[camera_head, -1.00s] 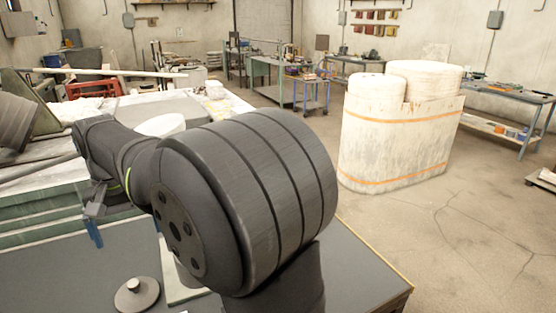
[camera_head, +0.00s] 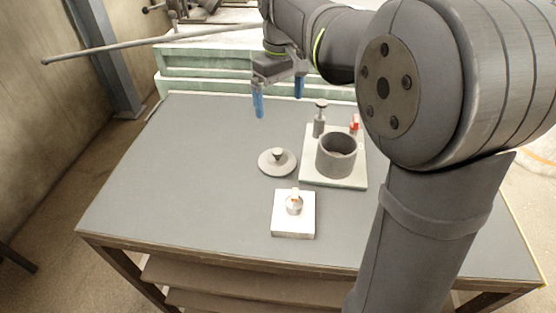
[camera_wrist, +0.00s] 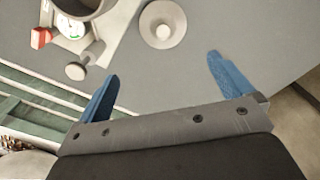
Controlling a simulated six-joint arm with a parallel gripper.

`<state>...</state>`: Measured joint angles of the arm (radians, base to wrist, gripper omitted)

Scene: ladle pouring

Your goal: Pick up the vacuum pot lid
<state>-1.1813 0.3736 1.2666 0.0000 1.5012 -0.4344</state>
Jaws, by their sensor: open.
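The vacuum pot lid (camera_head: 277,162) is a flat grey disc with a small knob on top. It lies on the grey table left of the pot. It also shows in the wrist view (camera_wrist: 162,24), beyond and between my fingers. My gripper (camera_head: 279,98) has two blue fingers, spread apart and empty, above the table and behind the lid. In the wrist view the fingers (camera_wrist: 162,82) point toward the lid without touching it. The vacuum pot (camera_head: 337,155) is a dark grey open cylinder on a pale base plate (camera_head: 320,181).
A grey post with a knob (camera_head: 320,118) and a red-topped fitting (camera_head: 354,124) stand at the plate's back. A pale square block (camera_head: 293,222) with a small metal piece (camera_head: 294,203) sits in front of the lid. The table's left side (camera_head: 180,175) is clear.

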